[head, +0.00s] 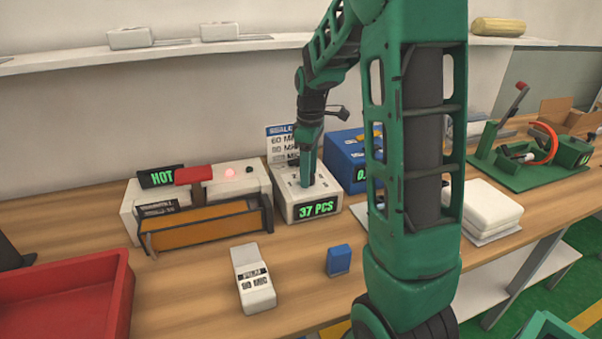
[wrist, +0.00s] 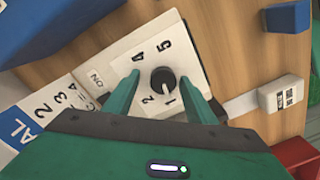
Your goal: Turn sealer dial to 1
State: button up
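The dial is a black round knob (wrist: 163,80) on the white numbered top plate (wrist: 150,62) of a box. The numerals 1, 2, 4 and 5 can be read around it. The knob's mark seems to face the 1, though it is small. In the head view, the white box (head: 307,207) has a green "37 PCS" display, and my gripper (head: 307,183) points down onto its top. In the wrist view my gripper (wrist: 160,76) is open, one finger on each side of the knob. Gaps show between fingers and knob. The head view hides the knob.
The sealer with a "HOT" display (head: 161,177) stands left of the box. A blue device (head: 345,150) is close behind right. A card with numbers (head: 280,145) stands behind. A film box (head: 254,280), blue block (head: 339,260) and red tray (head: 120,300) are in front.

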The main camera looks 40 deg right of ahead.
notch_tip(320, 180, up, 11)
jog(key=shift+w+f, duration=0.15)
dwell(0.4)
jog(key=shift+d, duration=0.1)
dwell(0.4)
jog(key=s+a+f+m, duration=0.1)
jog(key=s+m, duration=0.3)
jog(key=s, duration=0.5)
jog(key=s+a+f+m, duration=0.2)
jog(key=s+f+m, duration=0.2)
jog(key=s, duration=0.6)
jog(key=s+a+f+m, duration=0.2)
jog(key=s+m, duration=0.3)
jog(key=s, duration=0.5)
jog(key=shift+f+m, duration=0.4)
jog(key=shift+w, duration=0.1)
